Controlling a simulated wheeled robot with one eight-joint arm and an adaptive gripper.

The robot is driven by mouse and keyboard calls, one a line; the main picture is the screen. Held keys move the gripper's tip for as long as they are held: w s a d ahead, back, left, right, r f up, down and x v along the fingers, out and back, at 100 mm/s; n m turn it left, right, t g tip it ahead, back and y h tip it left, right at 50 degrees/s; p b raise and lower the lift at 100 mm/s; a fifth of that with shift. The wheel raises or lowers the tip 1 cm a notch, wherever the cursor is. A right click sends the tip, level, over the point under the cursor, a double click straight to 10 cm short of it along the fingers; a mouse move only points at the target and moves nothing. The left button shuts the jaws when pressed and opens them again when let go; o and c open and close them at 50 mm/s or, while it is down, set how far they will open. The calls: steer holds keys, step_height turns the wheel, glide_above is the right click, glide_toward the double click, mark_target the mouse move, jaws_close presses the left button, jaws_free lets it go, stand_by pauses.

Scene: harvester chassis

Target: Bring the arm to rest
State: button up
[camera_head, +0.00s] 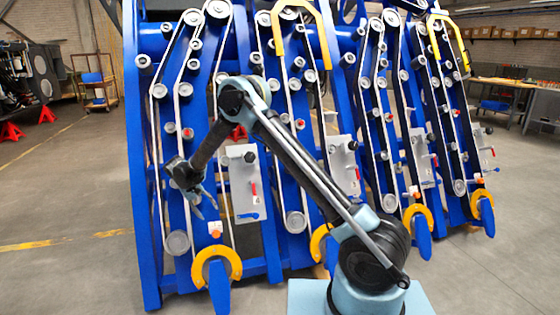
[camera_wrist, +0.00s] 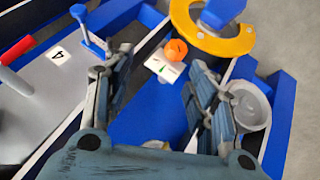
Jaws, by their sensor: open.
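My gripper (camera_head: 207,209) hangs at the end of my bent arm, in front of the leftmost blue panel (camera_head: 140,180) of the harvester chassis. It points down and to the right, left of the grey plate (camera_head: 242,170). In the wrist view its two fingers (camera_wrist: 160,57) are spread apart with nothing held between them. Beyond them show an orange knob (camera_wrist: 176,48) and a white label (camera_wrist: 163,68) with green marks. The gripper seems clear of the panel, but the exact gap cannot be told.
The grey plate bears a red lever (camera_head: 254,190), a black knob (camera_head: 250,156) and a blue lever (camera_head: 247,216). A yellow ring (camera_head: 209,259) sits low on the panel. More belt-and-pulley panels stand to the right. Open floor (camera_head: 70,210) lies to the left.

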steer(key=w+d+r+m+g+y, duration=0.1)
steer(key=d+r, duration=1)
steer(key=d, duration=0.2)
steer(key=d+r+m, duration=0.1)
steer(key=d+r, duration=0.9)
steer(key=d, duration=0.3)
steer(key=s+d+r+m+y, duration=0.1)
steer(key=s+d+r, duration=0.2)
steer(key=s+d, duration=0.35)
steer(key=s+d+r+m+y, duration=0.1)
steer(key=s+d+r, duration=0.2)
steer(key=d, duration=0.7)
steer(key=s+d+f+m, duration=0.1)
steer(key=s+d+f, duration=0.2)
steer(key=s+d, duration=0.2)
steer(key=s+d+f, duration=0.3)
steer(key=s+d, duration=0.2)
steer(key=s, duration=0.6)
steer(key=s+d+f+m+t+y, duration=0.1)
steer(key=s+d+f, duration=0.1)
steer(key=s+d, duration=0.3)
steer(key=s, duration=0.2)
steer(key=shift+s+d+f+m, duration=0.3)
steer(key=shift+s+f, duration=0.1)
